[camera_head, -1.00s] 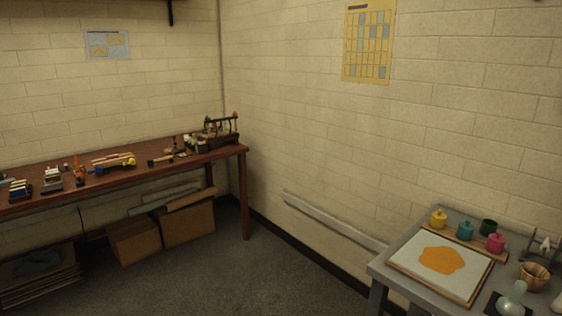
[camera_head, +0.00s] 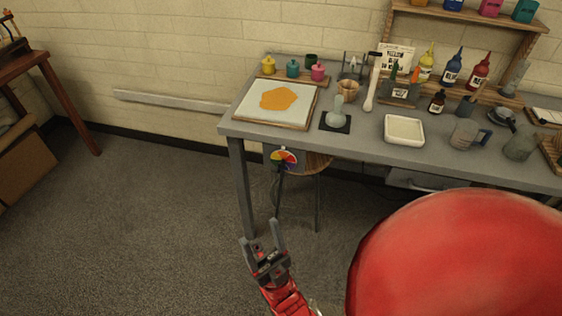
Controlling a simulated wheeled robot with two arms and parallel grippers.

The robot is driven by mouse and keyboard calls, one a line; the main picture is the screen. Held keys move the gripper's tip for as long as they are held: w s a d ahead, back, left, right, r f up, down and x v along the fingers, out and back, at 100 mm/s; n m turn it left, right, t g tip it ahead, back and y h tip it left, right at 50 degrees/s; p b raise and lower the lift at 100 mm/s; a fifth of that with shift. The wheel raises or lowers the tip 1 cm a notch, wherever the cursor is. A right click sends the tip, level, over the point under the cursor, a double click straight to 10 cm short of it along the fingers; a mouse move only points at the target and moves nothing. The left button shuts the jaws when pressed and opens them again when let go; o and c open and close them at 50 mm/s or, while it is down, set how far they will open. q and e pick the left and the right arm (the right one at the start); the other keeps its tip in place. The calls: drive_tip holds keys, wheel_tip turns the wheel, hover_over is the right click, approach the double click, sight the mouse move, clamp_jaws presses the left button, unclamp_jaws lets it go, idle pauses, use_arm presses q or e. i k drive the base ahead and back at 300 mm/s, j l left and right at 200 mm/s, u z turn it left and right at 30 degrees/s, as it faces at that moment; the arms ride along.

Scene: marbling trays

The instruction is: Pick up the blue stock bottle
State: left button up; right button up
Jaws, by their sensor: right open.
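The blue stock bottle (camera_head: 452,69) stands upright on the back part of the grey table (camera_head: 350,155), under a wooden shelf (camera_head: 470,16). It has a dark pointed cap and a pale label. It stands between a yellow bottle (camera_head: 427,63) and a red bottle (camera_head: 479,72). My right gripper (camera_head: 261,234) is open and empty, low over the floor in front of the table's left end. It is far to the left of and below the blue bottle. My left gripper is not in view.
A tray with an orange patch (camera_head: 303,120), small paint pots (camera_head: 292,68), a glass flask (camera_head: 338,114), a white dish (camera_head: 404,130) and a grey jug (camera_head: 467,134) crowd the table. A stool (camera_head: 317,172) stands beneath. A large red part of mine fills the lower right.

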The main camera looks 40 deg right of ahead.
sight(452, 68)
drive_tip(key=z, duration=2.05)
drive_tip(key=i, duration=0.05)
